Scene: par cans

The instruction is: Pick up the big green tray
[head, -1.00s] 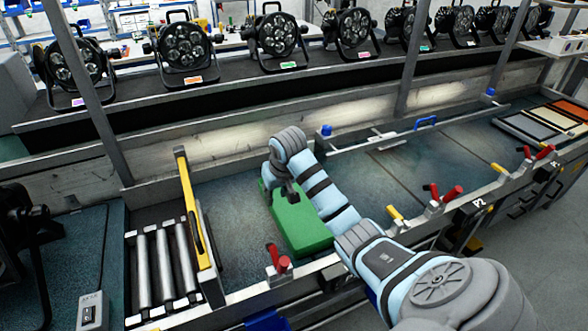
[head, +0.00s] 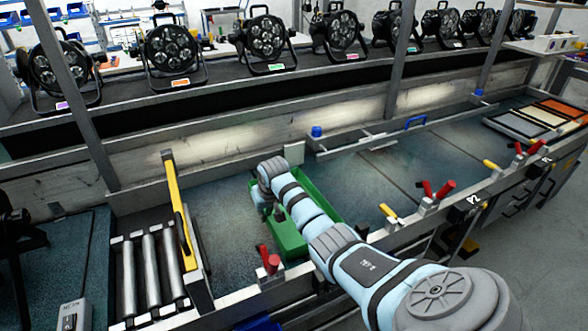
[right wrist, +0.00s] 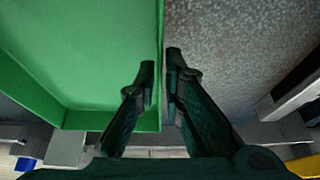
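The big green tray (head: 291,239) is an open, walled tray in the bay of the bench, right of the rollers. My right arm crosses over it in the head view and hides part of it. My right gripper (head: 268,203) points down at the tray's left side. In the right wrist view the tray (right wrist: 85,60) fills the left. Whether the tray is clear of the surface I cannot tell. My left gripper is not in view.
Metal rollers (head: 150,277) and a yellow-edged bar (head: 183,225) stand left of the tray. Red-handled clamps (head: 270,261) line the front rail. Several par cans (head: 172,50) stand on the shelf behind. The bay right of the tray is mostly free.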

